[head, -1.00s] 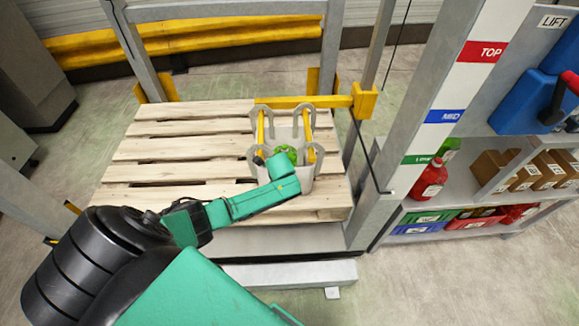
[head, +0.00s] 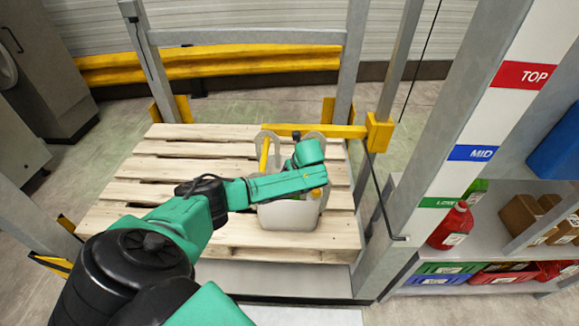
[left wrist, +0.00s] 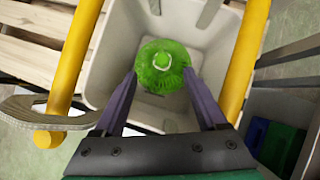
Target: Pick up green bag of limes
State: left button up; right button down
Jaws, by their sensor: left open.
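The green bag of limes (left wrist: 162,66) lies in the bottom of a light grey bin (left wrist: 114,62) in the left wrist view, with a pale ring on its top. My left gripper (left wrist: 160,75) is open above the bin, its two dark fingers pointing down at the bag, one towards each side of it. I cannot tell whether the fingertips touch it. In the head view my left arm reaches over the bin (head: 290,217) and hides the bag and the gripper tips. My right gripper is not in view.
The bin stands on a wooden pallet (head: 140,192). Yellow bars (left wrist: 75,55) run along both sides of the bin. A yellow lift arm (head: 330,131) and a grey post stand close by. Shelves with a red jug (head: 451,225) are at the right. The pallet's left part is bare.

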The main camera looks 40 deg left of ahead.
pick_arm(q)
jog(key=b+x, duration=0.2)
jog(key=x, duration=0.5)
jog(key=shift+d, duration=0.2)
jog(key=shift+w+a+f, duration=0.1)
jog(key=shift+w, duration=0.05)
jog(key=shift+c, duration=0.6)
grip_shut()
